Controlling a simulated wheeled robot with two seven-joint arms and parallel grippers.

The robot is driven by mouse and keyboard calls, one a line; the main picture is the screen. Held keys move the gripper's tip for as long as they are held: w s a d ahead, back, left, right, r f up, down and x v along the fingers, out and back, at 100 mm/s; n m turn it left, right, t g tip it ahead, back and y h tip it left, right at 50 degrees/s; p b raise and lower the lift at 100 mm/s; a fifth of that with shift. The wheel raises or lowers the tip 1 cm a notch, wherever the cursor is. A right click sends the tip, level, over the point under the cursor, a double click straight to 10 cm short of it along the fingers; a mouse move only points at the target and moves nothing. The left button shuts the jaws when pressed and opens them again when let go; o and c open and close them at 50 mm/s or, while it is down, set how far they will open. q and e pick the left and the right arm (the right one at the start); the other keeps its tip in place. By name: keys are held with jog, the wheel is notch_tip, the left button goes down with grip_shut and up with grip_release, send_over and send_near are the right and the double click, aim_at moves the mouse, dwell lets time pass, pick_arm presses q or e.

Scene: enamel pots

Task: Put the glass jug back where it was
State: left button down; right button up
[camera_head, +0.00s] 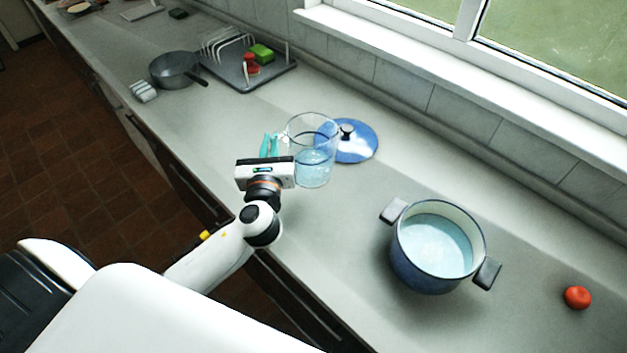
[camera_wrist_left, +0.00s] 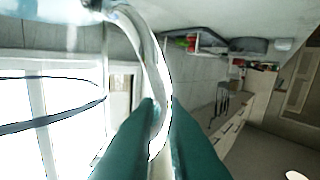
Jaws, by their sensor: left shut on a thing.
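The clear glass jug (camera_head: 312,160) is upright over the counter in the head view, with some pale blue water in its lower part. My left gripper (camera_head: 270,148) is at its left side, with teal fingers shut on the jug's handle. In the left wrist view the curved glass handle (camera_wrist_left: 158,75) passes between the two teal fingers (camera_wrist_left: 160,130). I cannot tell whether the jug's base touches the counter. My right gripper is not in view.
A blue pot (camera_head: 437,250) with pale blue liquid stands at right. A blue lid (camera_head: 356,142) lies just behind the jug. A tomato (camera_head: 577,297) is at far right. A grey saucepan (camera_head: 172,70) and a dish rack (camera_head: 230,60) stand farther back. Counter between jug and pot is clear.

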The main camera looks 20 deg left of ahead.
pick_arm(q)
notch_tip(320, 180, down, 9)
jog(key=b, duration=0.1)
jog(key=shift+f, duration=0.2)
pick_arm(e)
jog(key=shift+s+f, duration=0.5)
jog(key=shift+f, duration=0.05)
pick_arm(q)
jog(key=shift+s, duration=0.1)
jog(key=shift+f, duration=0.2)
jog(key=c, duration=1.5)
grip_release()
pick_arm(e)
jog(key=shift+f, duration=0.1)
